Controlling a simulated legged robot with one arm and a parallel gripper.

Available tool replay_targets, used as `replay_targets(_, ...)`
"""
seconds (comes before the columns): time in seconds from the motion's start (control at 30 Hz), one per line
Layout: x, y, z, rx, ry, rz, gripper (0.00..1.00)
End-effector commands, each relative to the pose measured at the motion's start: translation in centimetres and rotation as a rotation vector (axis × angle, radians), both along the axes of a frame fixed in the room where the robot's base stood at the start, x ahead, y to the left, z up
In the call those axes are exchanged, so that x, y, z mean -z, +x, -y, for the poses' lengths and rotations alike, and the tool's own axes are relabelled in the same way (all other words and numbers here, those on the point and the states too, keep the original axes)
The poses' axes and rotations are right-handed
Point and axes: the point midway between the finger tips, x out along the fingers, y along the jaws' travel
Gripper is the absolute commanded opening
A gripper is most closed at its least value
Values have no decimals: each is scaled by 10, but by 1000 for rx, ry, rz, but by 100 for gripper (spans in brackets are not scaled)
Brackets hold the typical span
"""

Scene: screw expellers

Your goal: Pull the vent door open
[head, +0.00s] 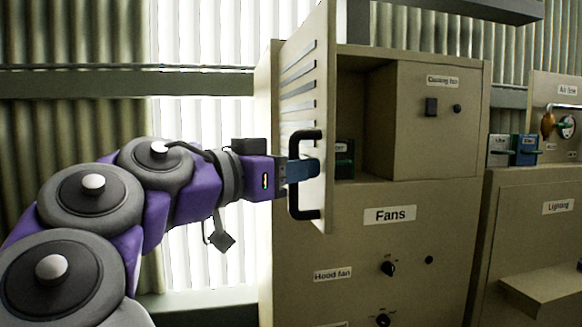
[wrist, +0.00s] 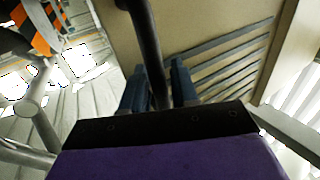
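The beige vent door (head: 306,150) with dark slats stands swung out from the fan cabinet, seen nearly edge-on in the head view. Its slatted face also shows in the wrist view (wrist: 205,30). A black bar handle (head: 293,190) is fixed upright on this face. My gripper (head: 308,168) is at the middle of the handle. In the wrist view, the handle bar (wrist: 148,45) passes between the two blue fingers (wrist: 158,88), which sit close on either side of it. The exact contact is partly hidden by my wrist.
The fan cabinet (head: 450,225) has an open compartment behind the door, with a dark box (head: 344,160) inside, and a cooling fan panel (head: 425,125) beside it. A lighting cabinet (head: 545,235) stands at right. A corrugated wall (head: 70,115) lies behind my arm.

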Motion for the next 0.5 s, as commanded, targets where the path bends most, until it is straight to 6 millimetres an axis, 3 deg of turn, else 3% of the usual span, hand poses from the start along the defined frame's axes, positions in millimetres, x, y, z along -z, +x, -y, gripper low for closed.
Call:
replay_targets(0.33,-1,-1,-1,1,-1,1,37)
replay_targets(0.5,-1,-12,-12,0,-1,1,37)
